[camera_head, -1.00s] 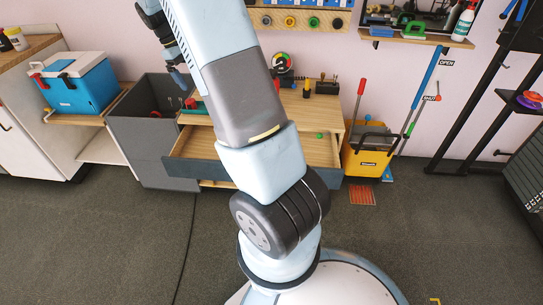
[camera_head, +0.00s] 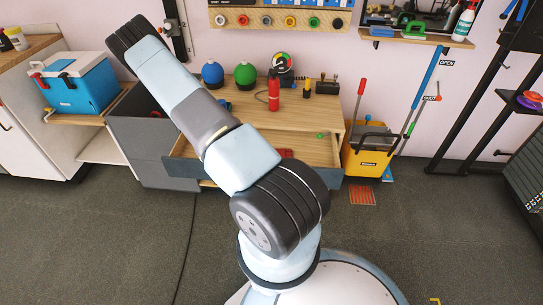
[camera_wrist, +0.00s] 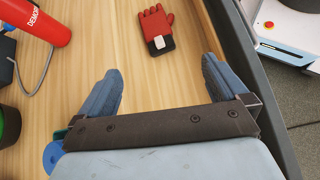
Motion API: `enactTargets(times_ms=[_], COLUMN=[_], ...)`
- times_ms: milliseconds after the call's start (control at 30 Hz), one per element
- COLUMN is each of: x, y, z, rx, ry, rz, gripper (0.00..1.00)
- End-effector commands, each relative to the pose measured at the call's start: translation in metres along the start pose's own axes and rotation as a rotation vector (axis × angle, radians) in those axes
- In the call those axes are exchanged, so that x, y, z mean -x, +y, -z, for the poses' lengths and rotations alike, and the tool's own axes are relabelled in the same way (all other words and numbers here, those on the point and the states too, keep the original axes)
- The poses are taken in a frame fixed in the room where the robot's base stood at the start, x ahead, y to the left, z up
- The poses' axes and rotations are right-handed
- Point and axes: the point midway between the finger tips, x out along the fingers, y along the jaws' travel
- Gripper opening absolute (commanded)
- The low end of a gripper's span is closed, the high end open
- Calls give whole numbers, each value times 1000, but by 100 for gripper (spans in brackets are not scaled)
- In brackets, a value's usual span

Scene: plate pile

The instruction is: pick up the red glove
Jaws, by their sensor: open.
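The red glove (camera_wrist: 155,24), with a black cuff and a pale patch, lies flat on a light wooden surface at the top middle of the wrist view. My gripper (camera_wrist: 162,68) is open and empty in that view. Its two blue-grey fingers point toward the glove, which lies beyond the fingertips, roughly between their lines, and is not touched. In the head view a small red patch (camera_head: 285,153) in the open drawer looks like the glove, partly hidden by my arm. My gripper cannot be made out there.
A red cylinder (camera_wrist: 40,20) with a grey hose stands left of the glove. A dark drawer edge (camera_wrist: 250,60) runs along the right. The workbench (camera_head: 310,108) holds blue and green round objects and the red cylinder (camera_head: 274,92). A yellow bucket (camera_head: 368,150) stands right.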

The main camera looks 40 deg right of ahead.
Motion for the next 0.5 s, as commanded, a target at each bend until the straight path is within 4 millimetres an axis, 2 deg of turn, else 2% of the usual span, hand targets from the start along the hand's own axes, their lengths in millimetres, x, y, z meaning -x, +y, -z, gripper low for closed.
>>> enactTargets(times_ms=[33, 300, 500], x=[-16, -89, -124], y=[0, 0, -3], z=[12, 58, 77], rx=[20, 129, 183], ry=[-32, -178, -246], rz=[-8, -52, -73], gripper=[100, 100, 100])
